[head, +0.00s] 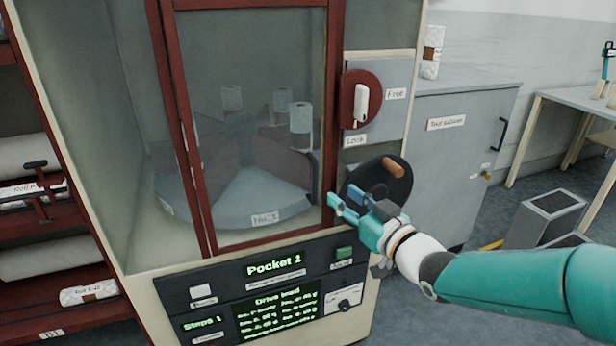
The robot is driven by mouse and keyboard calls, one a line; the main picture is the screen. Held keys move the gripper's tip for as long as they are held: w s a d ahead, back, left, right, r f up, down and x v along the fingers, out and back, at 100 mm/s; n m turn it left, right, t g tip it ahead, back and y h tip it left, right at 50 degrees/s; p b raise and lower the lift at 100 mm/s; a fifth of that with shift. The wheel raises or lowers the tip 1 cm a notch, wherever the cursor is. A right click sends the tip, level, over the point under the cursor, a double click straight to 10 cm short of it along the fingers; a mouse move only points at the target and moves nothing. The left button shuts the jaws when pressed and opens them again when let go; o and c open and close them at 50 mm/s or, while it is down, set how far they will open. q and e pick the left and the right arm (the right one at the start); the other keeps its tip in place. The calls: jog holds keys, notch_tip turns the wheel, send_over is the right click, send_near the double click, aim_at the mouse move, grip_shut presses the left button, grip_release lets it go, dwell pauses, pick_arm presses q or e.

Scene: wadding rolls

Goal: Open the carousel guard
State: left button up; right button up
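The carousel guard is a clear panel in a dark red frame (169,110) on the cabinet front; it looks closed. A dark upright handle (313,178) sits on its right side. Behind it is a round grey carousel (240,198) with dividers and several pale rolls. Right of the guard, a red disc bears a white lever (361,104) standing upright, between labels "Free" at its right and "Lock" below. My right gripper (341,199) is open and empty, just right of the guard's handle and apparently apart from it. My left gripper is not in view.
A dark crank disc with a brown knob (393,167) is close behind my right gripper. Below is a control panel (262,290) reading "Pocket 1". A red shelf with rolls (30,258) stands left; a grey cabinet (455,150) and a table (575,98) stand right.

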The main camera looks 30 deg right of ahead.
aim_at(317, 176)
jog(key=w, duration=0.5)
jog(key=w+p, duration=0.1)
jog(key=w, duration=0.5)
jog(key=shift+w+d, duration=0.2)
jog(key=shift+w, duration=0.05)
jog(key=shift+c, duration=0.2)
grip_shut()
